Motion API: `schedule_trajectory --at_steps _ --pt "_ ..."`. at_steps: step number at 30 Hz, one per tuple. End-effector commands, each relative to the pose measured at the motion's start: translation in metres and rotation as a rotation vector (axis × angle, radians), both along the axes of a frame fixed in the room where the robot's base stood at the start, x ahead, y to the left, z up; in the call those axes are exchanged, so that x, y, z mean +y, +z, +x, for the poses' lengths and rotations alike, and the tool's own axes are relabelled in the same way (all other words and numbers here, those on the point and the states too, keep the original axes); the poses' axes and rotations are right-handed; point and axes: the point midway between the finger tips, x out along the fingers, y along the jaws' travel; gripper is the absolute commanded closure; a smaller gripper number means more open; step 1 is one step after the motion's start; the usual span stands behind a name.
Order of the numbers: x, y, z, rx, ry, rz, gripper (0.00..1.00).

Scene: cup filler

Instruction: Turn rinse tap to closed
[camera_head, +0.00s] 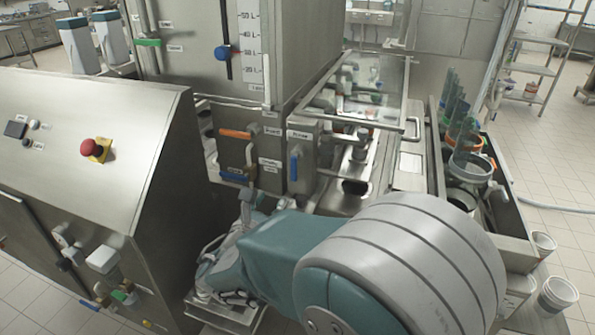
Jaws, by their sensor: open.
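A grey valve box (302,150) on the filler's front carries a small label that seems to read "Rinse". Its blue lever handle (294,167) stands upright. I take this to be the rinse tap; the label is too small to be certain. My gripper (222,282) is low at the left end of my teal arm, below and left of that lever and apart from it. It is open, and I see nothing held in it. My arm's wrist hides part of the machine's lower front, and the fingertips are hard to make out.
An orange handle (236,133) and a blue horizontal handle (234,177) sit left of the upright lever. A sloped control cabinet (90,150) with a red button (88,146) stands at left. A transparent guard (375,90) and a conveyor with cups (468,165) are at right.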

Motion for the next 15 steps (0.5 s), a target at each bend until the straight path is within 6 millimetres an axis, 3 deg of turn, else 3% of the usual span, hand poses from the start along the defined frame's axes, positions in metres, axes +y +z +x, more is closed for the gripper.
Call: schedule_trajectory --at_steps 5,15 --pt "-0.012 0.002 0.017 -0.002 -0.003 0.003 0.44" --pt "-0.025 -0.001 0.076 -0.001 -0.005 -0.004 0.44"
